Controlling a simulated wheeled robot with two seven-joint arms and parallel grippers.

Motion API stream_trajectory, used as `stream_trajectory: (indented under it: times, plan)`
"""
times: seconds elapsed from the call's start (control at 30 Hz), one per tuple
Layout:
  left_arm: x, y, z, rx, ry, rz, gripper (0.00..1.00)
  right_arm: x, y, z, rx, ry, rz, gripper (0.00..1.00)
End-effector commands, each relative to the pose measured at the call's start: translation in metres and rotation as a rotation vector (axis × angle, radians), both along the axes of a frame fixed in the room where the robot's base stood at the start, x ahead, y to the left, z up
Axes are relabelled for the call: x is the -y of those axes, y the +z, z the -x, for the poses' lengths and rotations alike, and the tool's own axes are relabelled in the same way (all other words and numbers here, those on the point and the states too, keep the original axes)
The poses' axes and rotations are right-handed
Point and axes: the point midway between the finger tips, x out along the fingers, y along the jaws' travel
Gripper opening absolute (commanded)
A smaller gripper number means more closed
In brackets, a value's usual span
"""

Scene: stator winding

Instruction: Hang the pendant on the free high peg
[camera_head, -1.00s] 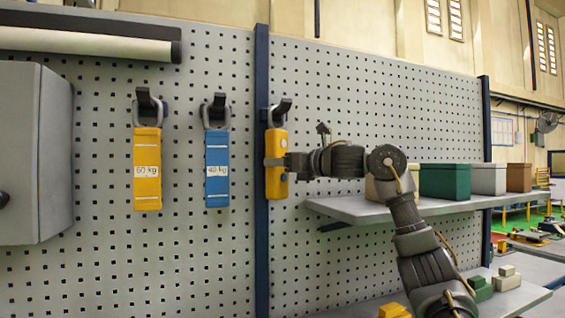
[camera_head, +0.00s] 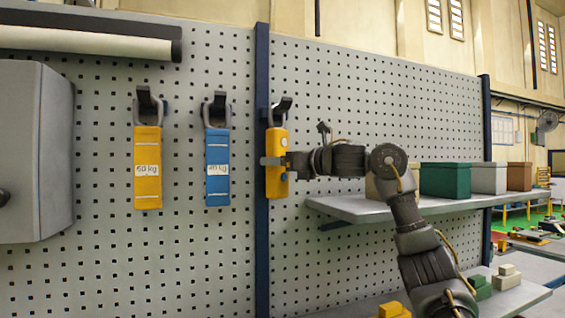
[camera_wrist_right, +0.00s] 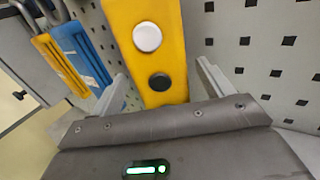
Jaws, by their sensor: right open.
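A yellow pendant (camera_head: 276,172) hangs upright by its grey loop on the dark peg (camera_head: 281,106) at the blue upright post. My right gripper (camera_head: 273,162) reaches in from the right with its fingers around the pendant's body. In the right wrist view the yellow pendant (camera_wrist_right: 152,52), with a white and a black button, stands between the two open fingers of my right gripper (camera_wrist_right: 160,85), with gaps on both sides. My left gripper is not in view.
A grey cabinet (camera_head: 35,150) is at far left. A shelf (camera_head: 350,208) with several boxes is on the right.

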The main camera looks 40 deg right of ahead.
Motion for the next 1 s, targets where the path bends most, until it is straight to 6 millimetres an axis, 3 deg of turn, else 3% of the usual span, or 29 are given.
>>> stream_trajectory:
  times: [0.3,0.53,0.7,1.0]
  plan:
    - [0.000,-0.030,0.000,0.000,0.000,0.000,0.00,0.010,-0.002,0.052,0.010,-0.002,0.000,0.80]
    - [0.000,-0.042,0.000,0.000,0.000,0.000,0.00,0.018,0.001,0.091,0.009,-0.002,0.000,0.80]
    - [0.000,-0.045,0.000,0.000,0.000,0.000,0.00,0.020,0.001,0.104,0.006,-0.001,0.000,0.80]
    - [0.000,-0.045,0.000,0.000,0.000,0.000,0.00,0.020,0.002,0.106,0.005,0.000,-0.002,0.80]
